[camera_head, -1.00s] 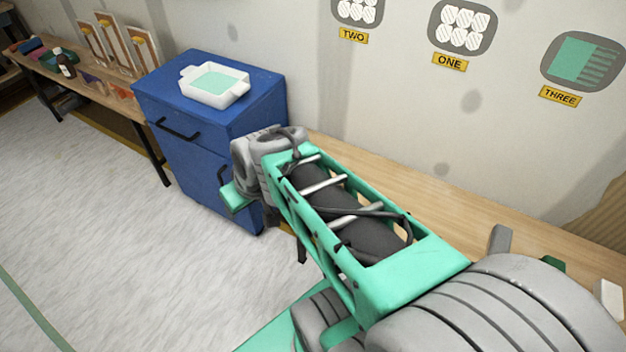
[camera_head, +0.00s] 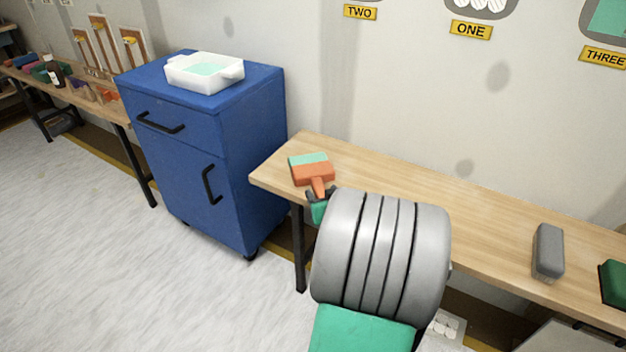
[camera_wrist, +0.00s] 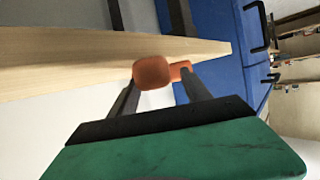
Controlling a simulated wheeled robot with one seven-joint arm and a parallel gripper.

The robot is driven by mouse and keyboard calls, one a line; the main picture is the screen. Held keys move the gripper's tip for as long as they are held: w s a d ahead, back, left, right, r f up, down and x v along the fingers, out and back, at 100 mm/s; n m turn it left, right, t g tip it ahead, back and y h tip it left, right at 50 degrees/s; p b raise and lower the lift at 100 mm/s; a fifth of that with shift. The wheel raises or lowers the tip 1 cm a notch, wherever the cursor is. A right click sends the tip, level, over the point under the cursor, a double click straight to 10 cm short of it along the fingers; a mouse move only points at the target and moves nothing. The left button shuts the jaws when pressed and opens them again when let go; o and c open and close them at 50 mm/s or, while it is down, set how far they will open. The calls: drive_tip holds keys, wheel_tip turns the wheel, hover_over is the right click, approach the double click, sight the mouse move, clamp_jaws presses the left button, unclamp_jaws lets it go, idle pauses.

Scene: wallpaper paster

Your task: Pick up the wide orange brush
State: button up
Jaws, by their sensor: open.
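The wide orange brush (camera_head: 312,173) lies at the left end of the wooden table, its pale green bristle edge toward the wall and its handle toward me. My gripper (camera_head: 318,194) is at the handle, partly hidden behind my grey arm link. In the wrist view the orange handle end (camera_wrist: 153,73) shows between the two dark fingers of my gripper (camera_wrist: 158,85). The fingers stand apart on either side of it. I cannot tell whether either finger touches the handle.
The wooden table (camera_head: 430,205) holds a grey block (camera_head: 548,251) and a dark green object (camera_head: 613,284) at the right. A blue cabinet (camera_head: 205,150) with a white tray (camera_head: 204,73) stands left of it. The tabletop between brush and grey block looks clear.

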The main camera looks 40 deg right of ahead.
drive_tip(key=shift+w+d+f, duration=0.3)
drive_tip(key=shift+w, duration=0.3)
drive_tip(key=shift+c, duration=0.2)
drive_tip(key=shift+r, duration=0.1)
clamp_jaws()
